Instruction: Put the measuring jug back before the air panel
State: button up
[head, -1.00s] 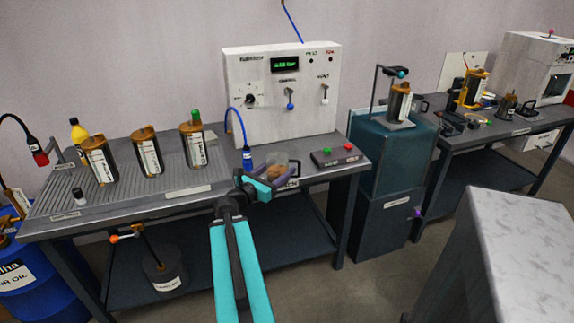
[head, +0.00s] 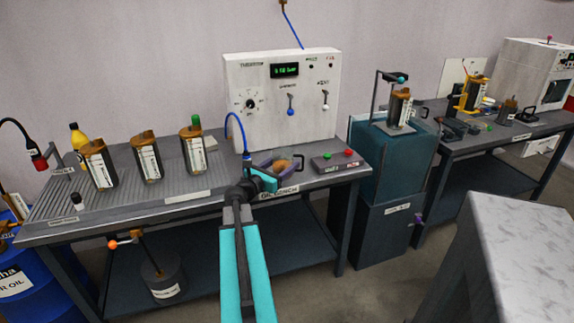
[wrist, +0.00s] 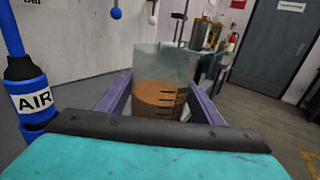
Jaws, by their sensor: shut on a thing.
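The measuring jug (wrist: 160,98) is clear, with dark scale marks and brown liquid in its lower part. In the wrist view it stands upright between the two purple fingers of my gripper (wrist: 155,100), which is shut on it. In the head view the jug (head: 284,163) and my gripper (head: 277,165) are at the front of the bench, before the air panel (head: 282,100). My arm hides part of the jug, and I cannot tell whether its base touches the bench. The air panel is a white box with a green display, a dial and levers.
A blue air hose end (head: 246,158) hangs just left of the jug, close to my gripper. A box with red and green buttons (head: 336,161) lies to the right. Several brown-topped canisters (head: 146,158) stand on the ribbed left part of the bench (head: 120,205).

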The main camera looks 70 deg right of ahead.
jog(key=shift+w+d+f, duration=0.15)
jog(key=shift+w+d, duration=0.05)
jog(key=shift+d, duration=1.15)
jog(key=shift+w+d+f, duration=0.1)
jog(key=shift+w+d, duration=0.1)
jog(key=shift+d, duration=1.15)
jog(key=shift+f, duration=0.1)
jog(key=shift+f+p, duration=0.4)
jog(key=shift+f, duration=1.25)
jog(key=shift+f, duration=0.15)
jog(key=o, duration=1.1)
jog(key=shift+o, duration=0.2)
jog(key=shift+r, duration=0.25)
jog(key=b+v, duration=0.1)
jog(key=v, duration=1)
jog(key=shift+a+f, duration=0.1)
jog(key=shift+a, duration=0.05)
jog(key=shift+w+a, duration=0.15)
jog(key=shift+a, duration=0.25)
